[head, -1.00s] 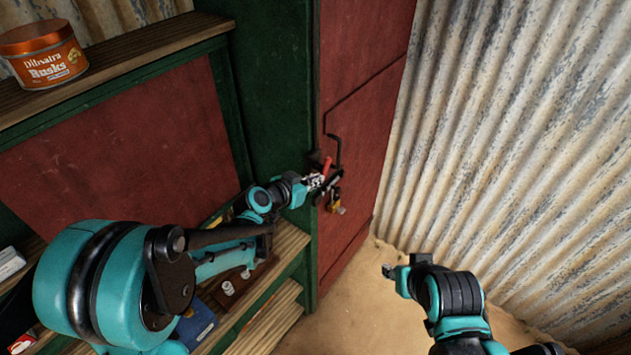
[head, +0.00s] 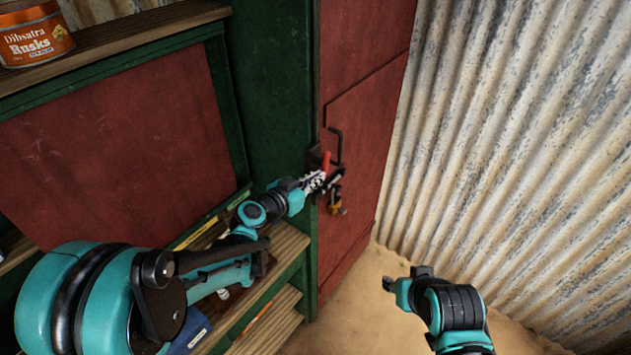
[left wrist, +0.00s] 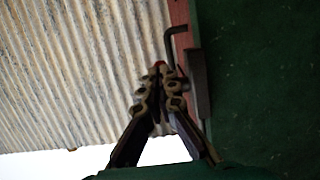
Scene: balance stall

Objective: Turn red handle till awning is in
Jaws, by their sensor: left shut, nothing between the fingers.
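The red handle (head: 326,160) is a small upright grip on the dark crank fitting at the edge of the red door panel. A bent black rod (head: 337,140) rises beside it. My left gripper (head: 328,180) is shut and empty, its tips right at the fitting just below the handle. In the left wrist view the closed fingers (left wrist: 160,78) point up, with a bit of red (left wrist: 158,64) at their tips; I cannot tell if they touch it. My right gripper (head: 405,280) hangs low at the right; its fingers are unclear. The awning is not visible.
A brass padlock (head: 336,206) hangs just below the fitting. A green post (head: 275,90) and wooden shelves (head: 285,245) stand close to my left arm. A rusks tin (head: 35,35) is on the upper shelf. A corrugated wall (head: 510,140) bounds the right; sandy floor lies between.

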